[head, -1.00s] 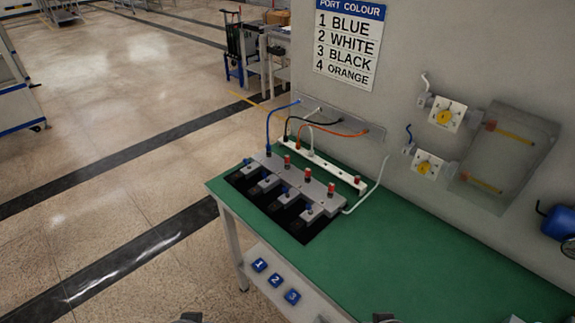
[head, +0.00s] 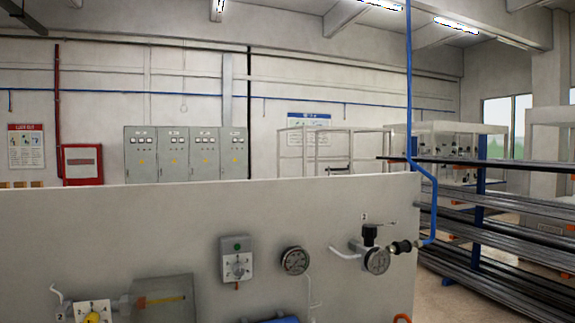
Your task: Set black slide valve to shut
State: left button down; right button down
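A black ribbed sleeve-like fitting (head: 402,247), which looks like the black slide valve, sits at the lower end of a blue pipe (head: 432,200) on the right part of the grey panel (head: 200,225). Its shut or open position cannot be told at this size. Just left of it is a regulator with a round gauge (head: 376,261) and a black top knob (head: 370,234). Neither of my grippers shows in the head view.
A grey box with a dial (head: 238,260) and a round gauge (head: 295,260) are on the panel's middle. A yellow-knobbed valve (head: 93,313) is at lower left. A rack of long bars (head: 500,240) stands at the right, behind the panel.

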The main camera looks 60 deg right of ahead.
aim_at(404, 246)
jog(key=z, duration=3.05)
